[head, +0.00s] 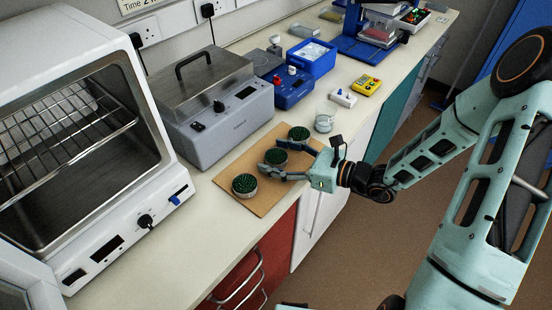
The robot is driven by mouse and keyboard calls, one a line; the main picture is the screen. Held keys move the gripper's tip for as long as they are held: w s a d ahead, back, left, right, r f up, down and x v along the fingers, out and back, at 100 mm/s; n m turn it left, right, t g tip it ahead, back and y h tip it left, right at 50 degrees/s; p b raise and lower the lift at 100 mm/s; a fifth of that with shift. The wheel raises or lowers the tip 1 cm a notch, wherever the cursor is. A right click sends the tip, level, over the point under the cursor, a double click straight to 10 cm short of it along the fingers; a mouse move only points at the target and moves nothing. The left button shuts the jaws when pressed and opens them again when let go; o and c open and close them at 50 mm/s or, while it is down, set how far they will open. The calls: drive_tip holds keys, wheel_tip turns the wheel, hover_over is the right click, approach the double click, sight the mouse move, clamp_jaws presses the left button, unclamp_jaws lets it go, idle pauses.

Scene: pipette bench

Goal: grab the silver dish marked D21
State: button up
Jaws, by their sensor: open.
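Three round silver dishes with dark green contents stand in a slanting row on a brown board (266,204). They are the far dish (300,133), the middle dish (276,157) and the near dish (244,186). No D21 marking can be read on any of them at this size. My gripper (277,163) reaches in from the right, low over the board. Its fingers are open on either side of the middle dish. I cannot tell whether they touch it. The fingers hide part of that dish's side.
An open oven (70,130) and a grey lidded bath (213,108) stand left of the board. Behind are a glass beaker (325,118), a white device (343,98), a yellow device (366,85) and a blue box (311,58). The bench's front edge runs close by the board.

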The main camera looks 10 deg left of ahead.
drive_tip(key=shift+c, duration=0.4)
drive_tip(key=c, duration=1.1)
drive_tip(key=shift+c, duration=0.2)
drive_tip(key=shift+r, duration=0.15)
